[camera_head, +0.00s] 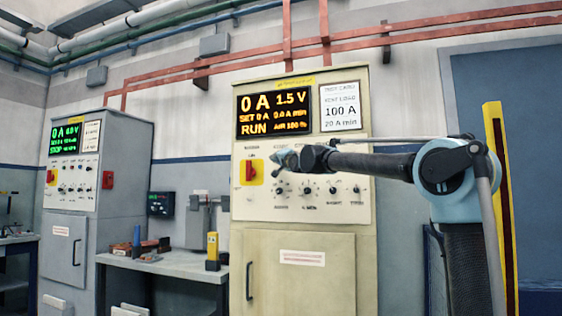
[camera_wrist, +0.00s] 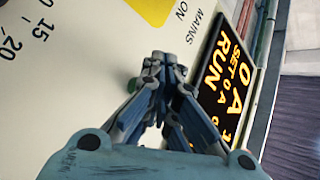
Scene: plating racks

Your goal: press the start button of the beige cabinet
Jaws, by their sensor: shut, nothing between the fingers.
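The beige cabinet (camera_head: 300,250) stands in the middle of the head view. Its display (camera_head: 273,113) reads 0 A, 1.5 V and RUN in orange; it also shows in the wrist view (camera_wrist: 232,85). My gripper (camera_head: 279,160) is in front of the upper control panel, right of the red and yellow switch (camera_head: 250,169). In the wrist view my gripper (camera_wrist: 163,62) is shut and empty, its tips over the panel. A green round part (camera_wrist: 187,89) shows beside the fingers, mostly hidden behind them. I cannot tell whether the tips touch the panel.
A grey cabinet (camera_head: 70,200) with a green display reading STOP stands at the left. A workbench (camera_head: 165,262) with a yellow-and-black device (camera_head: 212,250) is between the cabinets. A yellow post (camera_head: 506,190) and a blue door (camera_head: 530,150) are at the right.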

